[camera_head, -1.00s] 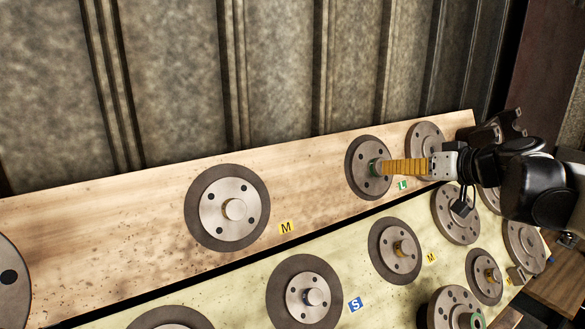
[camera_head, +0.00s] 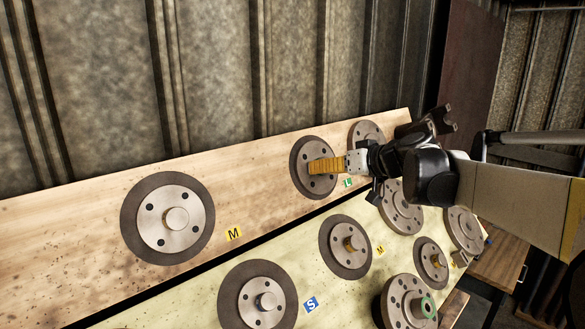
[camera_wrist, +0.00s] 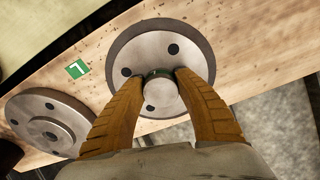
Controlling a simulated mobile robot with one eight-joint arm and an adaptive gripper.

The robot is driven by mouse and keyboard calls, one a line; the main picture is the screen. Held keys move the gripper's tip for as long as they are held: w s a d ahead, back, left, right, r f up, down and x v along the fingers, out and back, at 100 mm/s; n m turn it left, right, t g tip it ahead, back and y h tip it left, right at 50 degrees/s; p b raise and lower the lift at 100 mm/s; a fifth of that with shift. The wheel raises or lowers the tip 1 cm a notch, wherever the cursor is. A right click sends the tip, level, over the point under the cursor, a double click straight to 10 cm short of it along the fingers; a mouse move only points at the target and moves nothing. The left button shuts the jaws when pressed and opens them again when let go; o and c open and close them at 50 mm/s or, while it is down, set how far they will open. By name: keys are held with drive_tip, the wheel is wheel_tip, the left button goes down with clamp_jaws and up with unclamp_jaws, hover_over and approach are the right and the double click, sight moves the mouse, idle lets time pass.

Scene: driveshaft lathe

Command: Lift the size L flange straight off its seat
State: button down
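The size L flange (camera_head: 327,183) is a light grey round plate with dark holes and a central hub, on a dark round seat (camera_head: 297,178) on the upper wooden board. My gripper (camera_head: 312,167) has orange ribbed fingers. In the wrist view its fingertips (camera_wrist: 164,76) lie on either side of the hub and appear to touch it, with no clear gap. The flange appears flat in its seat. The green L label (camera_wrist: 77,69) is beside it.
Another grey flange (camera_wrist: 45,125) lies close beside the L flange. An M flange (camera_head: 155,226) sits farther left on the same board. The lower, yellowish board holds several flanges, including one by the blue S label (camera_head: 311,304). A corrugated wall (camera_head: 215,80) stands behind.

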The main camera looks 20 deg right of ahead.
drive_tip(key=shift+r, duration=0.15)
idle(0.3)
drive_tip(key=shift+p+v, duration=1)
drive_tip(key=shift+v, duration=1.85)
drive_tip(key=shift+d+r, duration=0.1)
drive_tip(key=s+d+r+p, duration=0.1)
drive_tip(key=s+r+p, duration=0.2)
drive_tip(key=s+r, duration=0.1)
drive_tip(key=shift+d, duration=0.35)
drive_tip(key=shift+f, duration=0.1)
